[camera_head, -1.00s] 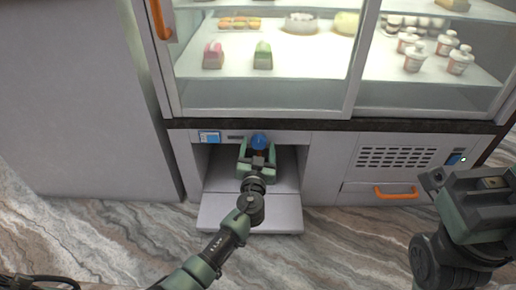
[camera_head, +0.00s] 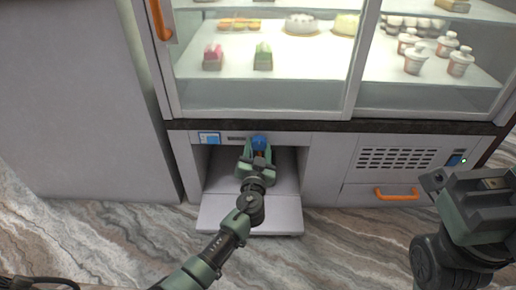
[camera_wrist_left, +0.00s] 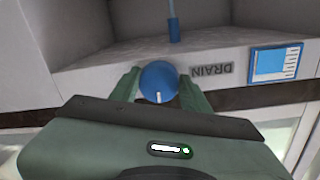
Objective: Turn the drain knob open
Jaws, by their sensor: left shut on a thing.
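The round blue drain knob (camera_head: 259,142) is on the front panel of the display case, above the open recess. In the left wrist view the knob (camera_wrist_left: 159,81) shows a white mark pointing down in the picture, and the word DRAIN is printed beside it, upside down. My left gripper (camera_head: 257,149) reaches it from the front, and its green fingers (camera_wrist_left: 160,90) are on both sides of the knob, shut on it. My right gripper (camera_head: 486,190) is at the right edge, away from the knob; its fingertips do not show clearly.
A blue and white label (camera_head: 209,138) is left of the knob. Below is an open recess with a grey flap (camera_head: 250,214). A vent grille (camera_head: 398,158) and an orange handle (camera_head: 396,194) are at right. Sweets and jars stand behind glass above.

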